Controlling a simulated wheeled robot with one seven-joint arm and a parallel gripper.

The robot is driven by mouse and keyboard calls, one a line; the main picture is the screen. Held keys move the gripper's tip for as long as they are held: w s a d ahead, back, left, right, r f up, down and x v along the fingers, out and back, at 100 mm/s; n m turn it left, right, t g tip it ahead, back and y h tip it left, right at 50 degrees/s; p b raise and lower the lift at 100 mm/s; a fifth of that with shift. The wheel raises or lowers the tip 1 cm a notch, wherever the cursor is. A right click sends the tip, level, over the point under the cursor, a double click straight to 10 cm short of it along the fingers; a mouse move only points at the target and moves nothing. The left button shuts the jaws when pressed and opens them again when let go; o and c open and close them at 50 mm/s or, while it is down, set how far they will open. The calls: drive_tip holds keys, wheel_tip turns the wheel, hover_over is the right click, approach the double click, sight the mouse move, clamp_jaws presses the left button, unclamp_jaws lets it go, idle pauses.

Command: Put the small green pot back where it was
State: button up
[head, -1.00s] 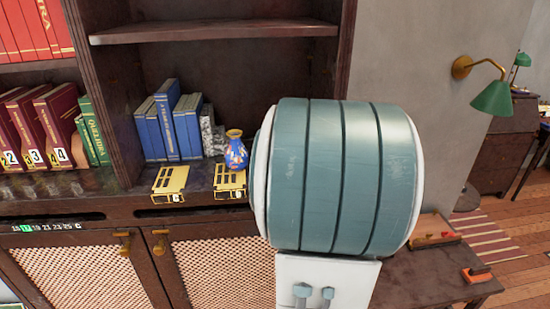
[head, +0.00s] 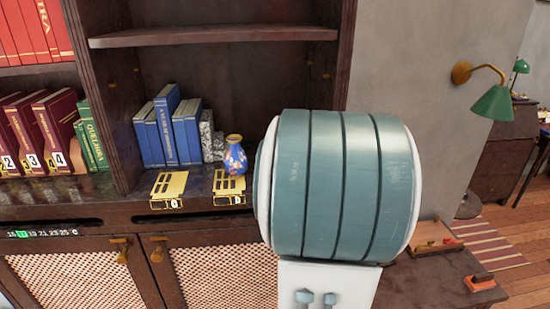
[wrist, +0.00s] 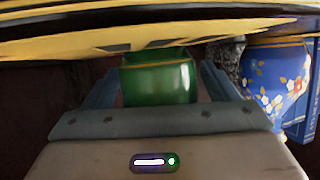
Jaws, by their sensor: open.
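The small green pot (wrist: 160,78) shows in the wrist view between the two spread fingers of my gripper (wrist: 158,74). The gripper is open, with one finger on each side of the pot. Whether either finger touches it I cannot tell. In the head view my large teal and white arm link hides the pot and the gripper.
A blue flowered vase (head: 235,157) stands close beside the pot, also in the wrist view (wrist: 275,85). Blue books (head: 168,130) are behind it. Two yellow panels (head: 168,186) (head: 229,187) lie at the shelf front. An upper shelf board (head: 210,36) overhangs.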

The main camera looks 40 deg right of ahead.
drive_tip(key=p+v, duration=0.1)
drive_tip(key=v, duration=0.4)
drive_tip(key=p+v, duration=0.1)
drive_tip(key=v, duration=0.4)
drive_tip(key=shift+s+a+r+p, duration=0.15)
drive_tip(key=shift+s+r+p, duration=0.15)
drive_tip(key=shift+r, duration=0.1)
drive_tip(key=shift+s+a+r, duration=0.15)
drive_tip(key=shift+s+a, duration=0.05)
drive_tip(key=shift+s, duration=0.35)
